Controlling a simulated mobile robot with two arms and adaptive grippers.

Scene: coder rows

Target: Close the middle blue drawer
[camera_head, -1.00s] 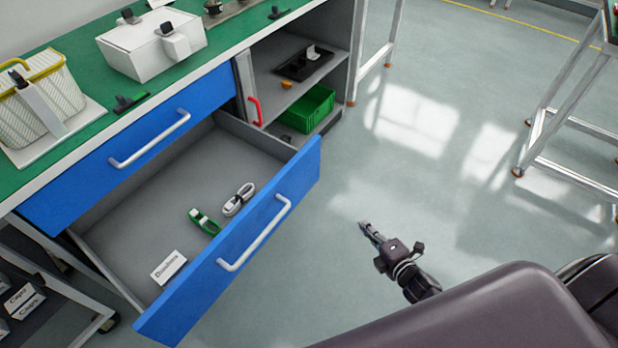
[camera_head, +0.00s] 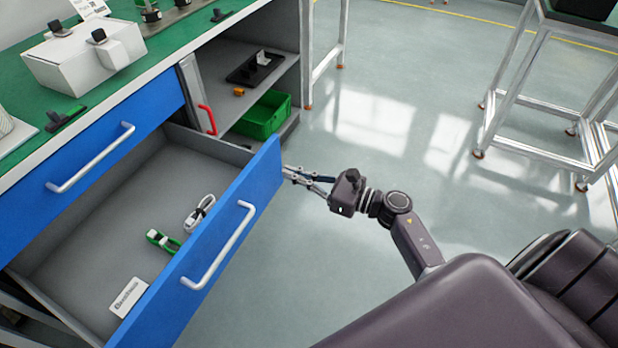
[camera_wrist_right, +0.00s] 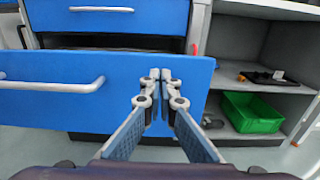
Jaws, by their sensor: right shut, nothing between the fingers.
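The middle blue drawer (camera_head: 215,245) is pulled far out from the bench in the head view, and its inside shows. Its front, with a light handle (camera_head: 222,245), also fills much of the right wrist view (camera_wrist_right: 60,108). My right gripper (camera_head: 287,171) is shut and empty. In the head view its tips are beside the right end of the drawer front. In the right wrist view the fingertips (camera_wrist_right: 160,74) overlap the drawer front near its right edge, right of the handle; I cannot tell whether they touch it. My left gripper is not in view.
Inside the drawer lie a white card (camera_head: 128,297), a green item (camera_head: 163,241) and a bundled white cable (camera_head: 200,213). A closed blue drawer (camera_head: 80,175) sits above. Open shelves with a green crate (camera_head: 263,115) stand to the right. The floor (camera_head: 400,130) beyond my arm is clear.

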